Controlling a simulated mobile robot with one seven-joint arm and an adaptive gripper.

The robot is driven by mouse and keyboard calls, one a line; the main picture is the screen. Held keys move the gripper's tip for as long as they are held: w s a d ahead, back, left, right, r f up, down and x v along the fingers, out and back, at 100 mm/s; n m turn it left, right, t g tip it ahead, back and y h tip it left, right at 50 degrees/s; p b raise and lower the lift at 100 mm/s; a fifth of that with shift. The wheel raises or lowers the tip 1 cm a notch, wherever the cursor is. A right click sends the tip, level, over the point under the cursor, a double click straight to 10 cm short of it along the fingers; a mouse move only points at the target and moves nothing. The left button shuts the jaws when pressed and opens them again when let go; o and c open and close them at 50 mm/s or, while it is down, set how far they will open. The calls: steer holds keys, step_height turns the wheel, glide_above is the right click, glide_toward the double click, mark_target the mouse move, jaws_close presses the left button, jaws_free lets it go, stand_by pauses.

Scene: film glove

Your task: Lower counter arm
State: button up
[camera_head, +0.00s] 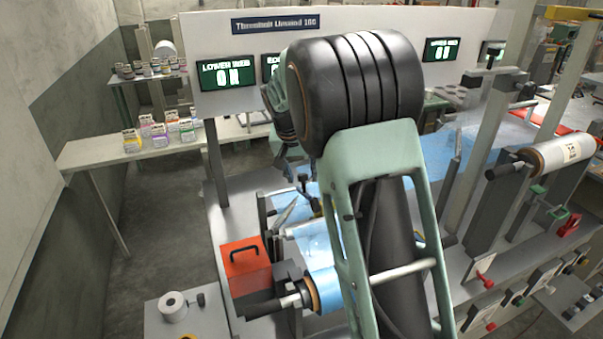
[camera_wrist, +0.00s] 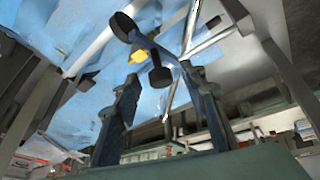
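In the wrist view, a blue-grey lever that looks like the counter arm (camera_wrist: 150,47) has a black disc (camera_wrist: 125,27) at its upper end, a black knob (camera_wrist: 160,76) and a small yellow part (camera_wrist: 138,57). My gripper (camera_wrist: 163,84) has its two fingers spread wide, one on each side of the picture, with the knob showing between and beyond them. I cannot tell whether a finger touches the lever. In the head view my arm covers most of this place; a dark knobbed part (camera_head: 304,183) shows beside it, above the blue film (camera_head: 318,240).
A film roll (camera_head: 325,288) lies below my arm, beside a red box (camera_head: 245,264) with a black handle. Metal rollers and posts (camera_head: 482,150) stand to the right. A sign panel (camera_head: 230,45) with green displays rises behind. A white roll (camera_head: 173,305) sits at the front left.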

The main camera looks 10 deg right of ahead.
jaws_close()
stand_by(0.3)
